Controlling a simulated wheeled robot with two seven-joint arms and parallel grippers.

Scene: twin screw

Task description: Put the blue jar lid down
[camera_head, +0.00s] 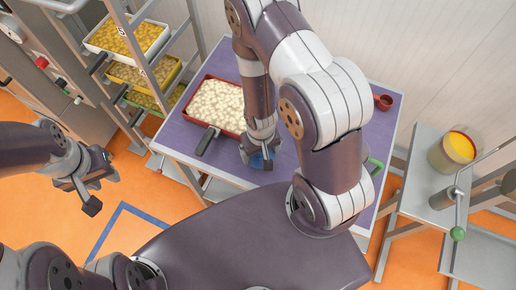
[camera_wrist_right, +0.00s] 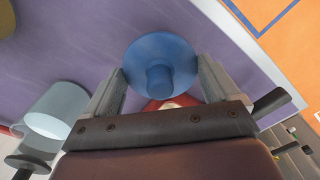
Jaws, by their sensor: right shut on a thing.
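The blue jar lid (camera_wrist_right: 160,55) is a round disc with a knob, seen between the two fingers of my right gripper (camera_wrist_right: 160,85) in the right wrist view. The fingers are shut on it. In the head view my right gripper (camera_head: 256,158) is low over the purple table (camera_head: 222,172), near its front edge. Only a little of the lid (camera_head: 260,164) shows there, and I cannot tell whether it touches the table. My left gripper (camera_head: 100,190) is open and empty, off the table's left side above the orange floor.
A red tray (camera_head: 216,104) of pale pieces lies on the table, left of my right gripper. A red cup (camera_head: 383,102) is at the back right. A pale blue jar (camera_wrist_right: 55,108) shows in the right wrist view. A rack with trays (camera_head: 128,38) stands left.

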